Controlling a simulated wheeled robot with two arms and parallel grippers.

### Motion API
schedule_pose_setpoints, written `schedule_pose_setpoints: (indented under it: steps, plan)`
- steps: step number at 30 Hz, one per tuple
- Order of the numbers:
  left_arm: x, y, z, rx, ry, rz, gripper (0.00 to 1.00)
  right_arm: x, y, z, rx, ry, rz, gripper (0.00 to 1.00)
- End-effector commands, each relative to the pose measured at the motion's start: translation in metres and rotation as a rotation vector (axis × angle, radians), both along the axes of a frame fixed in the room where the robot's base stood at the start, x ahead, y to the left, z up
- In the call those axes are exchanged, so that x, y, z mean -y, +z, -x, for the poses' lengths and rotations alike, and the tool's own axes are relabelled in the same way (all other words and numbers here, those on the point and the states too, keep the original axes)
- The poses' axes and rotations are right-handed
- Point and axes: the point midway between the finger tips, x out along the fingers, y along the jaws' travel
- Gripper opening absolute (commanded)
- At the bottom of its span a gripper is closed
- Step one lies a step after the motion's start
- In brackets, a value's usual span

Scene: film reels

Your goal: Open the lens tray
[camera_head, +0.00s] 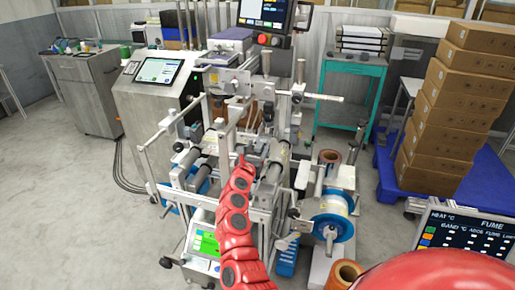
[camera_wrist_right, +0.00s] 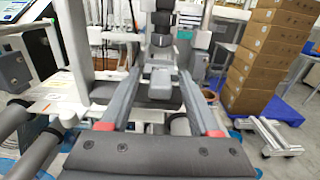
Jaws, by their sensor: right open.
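No part that I can surely call the lens tray stands out. The metal machine with rollers and rods (camera_head: 205,165) fills the middle of the head view. A red segmented arm reaches up into it from the bottom; its far end is lost among the metal parts. In the right wrist view, my right gripper (camera_wrist_right: 159,74) has its two grey fingers apart. A small grey block (camera_wrist_right: 160,82) shows between them, in front of a dark upright part of the machine. I cannot tell whether the fingers touch it. My left gripper is not in view.
A cabinet with a touchscreen (camera_head: 157,72) stands behind the machine at left. A spool (camera_head: 331,217) is at its right side. Stacked cartons (camera_head: 455,105) stand on a blue pallet (camera_head: 388,185) at right. A teal cart (camera_head: 345,95) is behind. The floor at left is clear.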

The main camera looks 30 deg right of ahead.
Motion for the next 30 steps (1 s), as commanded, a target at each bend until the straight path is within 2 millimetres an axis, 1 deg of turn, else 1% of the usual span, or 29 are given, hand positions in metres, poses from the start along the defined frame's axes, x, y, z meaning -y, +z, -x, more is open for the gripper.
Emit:
schedule_pose_setpoints:
  steps: [4, 8, 11, 22, 27, 30]
  plan:
    - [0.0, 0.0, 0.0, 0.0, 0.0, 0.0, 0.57, -0.002, 0.0, 0.001, 0.001, 0.0, -0.001, 0.62]
    - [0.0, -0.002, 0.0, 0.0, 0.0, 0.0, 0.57, -0.011, 0.0, 0.009, 0.004, 0.0, -0.002, 0.62]
    - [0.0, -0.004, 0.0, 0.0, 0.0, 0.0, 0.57, -0.024, -0.004, 0.021, -0.001, -0.002, -0.007, 0.62]
    - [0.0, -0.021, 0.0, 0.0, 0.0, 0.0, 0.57, -0.098, -0.004, 0.081, 0.0, 0.004, -0.003, 0.62]
    - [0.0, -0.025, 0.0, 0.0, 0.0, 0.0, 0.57, -0.12, -0.002, 0.1, 0.0, 0.004, -0.001, 0.62]
    - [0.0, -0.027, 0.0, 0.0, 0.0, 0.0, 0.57, -0.127, -0.001, 0.108, 0.0, 0.001, 0.0, 0.62]
